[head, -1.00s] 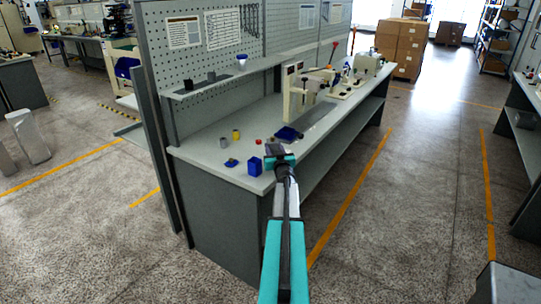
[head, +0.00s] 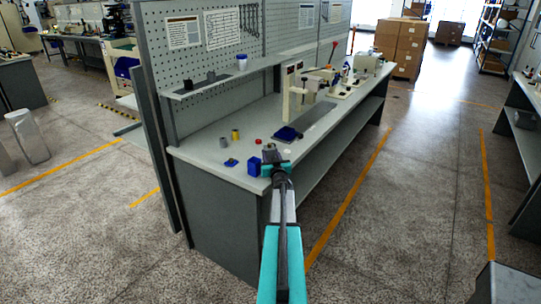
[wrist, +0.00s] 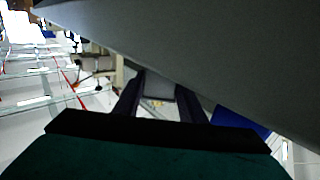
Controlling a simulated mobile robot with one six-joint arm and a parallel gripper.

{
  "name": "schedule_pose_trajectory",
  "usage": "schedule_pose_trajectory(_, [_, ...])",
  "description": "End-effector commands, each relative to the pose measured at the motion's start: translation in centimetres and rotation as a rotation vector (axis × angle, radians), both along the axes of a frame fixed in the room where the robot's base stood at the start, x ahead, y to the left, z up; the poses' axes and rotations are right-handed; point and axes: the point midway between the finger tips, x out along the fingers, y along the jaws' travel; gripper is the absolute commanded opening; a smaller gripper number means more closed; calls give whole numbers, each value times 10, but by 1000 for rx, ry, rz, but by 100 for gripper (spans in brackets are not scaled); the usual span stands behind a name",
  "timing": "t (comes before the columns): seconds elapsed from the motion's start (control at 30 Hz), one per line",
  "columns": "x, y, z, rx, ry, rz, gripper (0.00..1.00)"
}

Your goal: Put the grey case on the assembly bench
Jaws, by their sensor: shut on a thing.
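My gripper (head: 274,163) is shut on the grey case (head: 268,154) over the near right corner of the bench with the pegboard (head: 205,152). In the wrist view the case (wrist: 200,50) is a large dark grey surface across the top, very close, between the dark fingers. In the head view the case is small and partly hidden by my gripper. I cannot tell whether its underside touches the bench top.
A blue box (head: 254,167) stands just left of my gripper. A blue tray (head: 287,134), a yellow cylinder (head: 235,135), a grey cylinder (head: 223,143) and a red piece (head: 258,141) lie farther in.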

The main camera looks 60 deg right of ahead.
Motion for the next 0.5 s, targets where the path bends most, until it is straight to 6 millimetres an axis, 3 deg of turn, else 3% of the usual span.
schedule_pose_trajectory(0.03, [0, 0, -1, -1, -1, 0, 15])
schedule_pose_trajectory(0.07, [0, 0, -1, 0, 0, 0, 42])
schedule_pose_trajectory(0.1, [0, 0, -1, 0, 0, 0, 45])
schedule_pose_trajectory(0.5, [0, 0, 3, 0, 0, 0, 45])
